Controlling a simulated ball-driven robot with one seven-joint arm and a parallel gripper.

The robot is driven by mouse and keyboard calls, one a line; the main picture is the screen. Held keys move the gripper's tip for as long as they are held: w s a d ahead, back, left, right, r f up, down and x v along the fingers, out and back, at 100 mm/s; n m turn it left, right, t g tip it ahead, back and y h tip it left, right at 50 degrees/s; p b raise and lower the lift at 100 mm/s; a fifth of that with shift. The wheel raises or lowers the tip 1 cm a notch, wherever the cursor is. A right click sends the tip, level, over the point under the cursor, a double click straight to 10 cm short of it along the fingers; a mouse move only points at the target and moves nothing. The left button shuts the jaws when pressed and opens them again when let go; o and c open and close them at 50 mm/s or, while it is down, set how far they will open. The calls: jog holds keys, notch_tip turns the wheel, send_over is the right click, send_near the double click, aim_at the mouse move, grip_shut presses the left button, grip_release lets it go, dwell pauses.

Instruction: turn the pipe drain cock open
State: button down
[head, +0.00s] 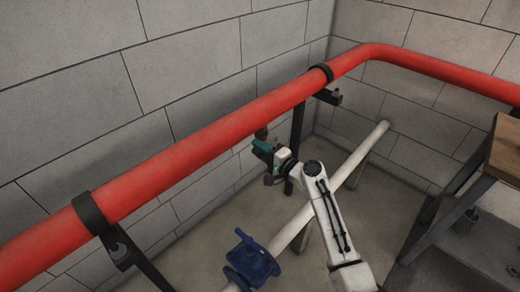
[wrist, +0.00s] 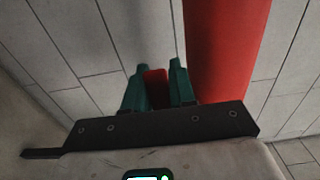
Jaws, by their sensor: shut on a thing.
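The large red pipe (head: 215,130) runs along the wall in the head view and also fills the upper right of the wrist view (wrist: 225,45). A small brownish fitting (head: 261,133) hangs just under the pipe, likely the drain cock's body. My gripper (head: 262,147) is right below it. In the wrist view my green fingers (wrist: 158,86) are shut on a small red piece, the drain cock's handle (wrist: 155,88), which stands between them beside the pipe. The fingers hide part of the handle, and its angle is hard to tell.
Black brackets (head: 322,73) on posts carry the red pipe. A white pipe (head: 345,178) runs low behind my arm, with a blue valve (head: 250,258) at lower left. A wood-topped metal table (head: 505,150) stands at right. Block walls close the corner.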

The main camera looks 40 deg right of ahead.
jog(key=shift+f+b, duration=0.2)
jog(key=shift+b, duration=0.15)
notch_tip(320, 180, down, 2)
jog(key=n+b, duration=0.1)
jog(key=b, duration=0.2)
jog(key=n+b, duration=0.2)
jog(key=b, duration=0.1)
jog(key=shift+d+f, duration=0.1)
jog(key=shift+f, duration=0.15)
jog(key=d+f+n+b, duration=0.4)
jog(key=d+n+b, duration=0.2)
jog(key=n+b, duration=0.9)
jog(key=shift+w+d+b, duration=0.15)
jog(key=shift+d+b, duration=0.2)
jog(key=shift+b, duration=3.35)
jog(key=c, duration=1)
grip_release()
